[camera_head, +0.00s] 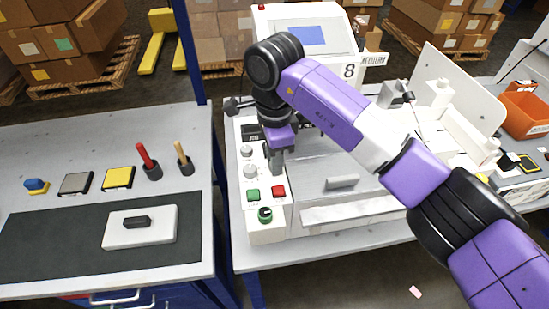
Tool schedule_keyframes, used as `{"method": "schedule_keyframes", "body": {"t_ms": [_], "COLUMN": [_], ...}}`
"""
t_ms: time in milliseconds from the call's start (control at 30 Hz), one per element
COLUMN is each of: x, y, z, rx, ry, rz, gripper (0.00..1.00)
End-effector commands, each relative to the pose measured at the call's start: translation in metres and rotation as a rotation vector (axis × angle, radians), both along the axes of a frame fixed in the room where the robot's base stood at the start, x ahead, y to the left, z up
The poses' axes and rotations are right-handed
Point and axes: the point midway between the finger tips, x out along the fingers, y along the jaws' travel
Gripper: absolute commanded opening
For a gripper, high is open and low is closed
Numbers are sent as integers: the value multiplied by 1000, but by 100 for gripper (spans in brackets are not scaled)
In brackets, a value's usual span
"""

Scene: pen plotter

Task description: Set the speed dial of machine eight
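Machine eight (320,160) is a white plotter with an "8" sign (349,71) and a "MEDIUM" label on its upper right. Its control panel at the left front carries a small upper dial (247,151) and a larger grey dial (250,170). The dial markings are too small to read, so I cannot tell which is the speed dial. My gripper (275,162) points down over the panel, just right of the two dials. No gap between its fingers is clear, and I cannot tell whether it touches anything.
Below the dials sit a green button (253,195), a red button (279,192) and a green-and-black knob (265,214). A screen (306,36) stands behind. The left table (60,135) holds small pads, upright handles and a white block (155,232). An orange bin (525,115) is at right.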

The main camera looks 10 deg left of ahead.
Motion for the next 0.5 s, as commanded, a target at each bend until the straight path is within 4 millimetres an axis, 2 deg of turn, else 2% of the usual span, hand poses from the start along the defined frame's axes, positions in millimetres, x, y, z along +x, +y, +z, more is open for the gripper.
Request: {"method": "schedule_keyframes", "body": {"t_ms": [33,67,500], "x": [0,0,0], "y": [0,0,-1], "z": [0,0,2], "rx": [0,0,-1], "ry": [1,1,1], "rz": [0,0,-69], "gripper": [4,0,0]}}
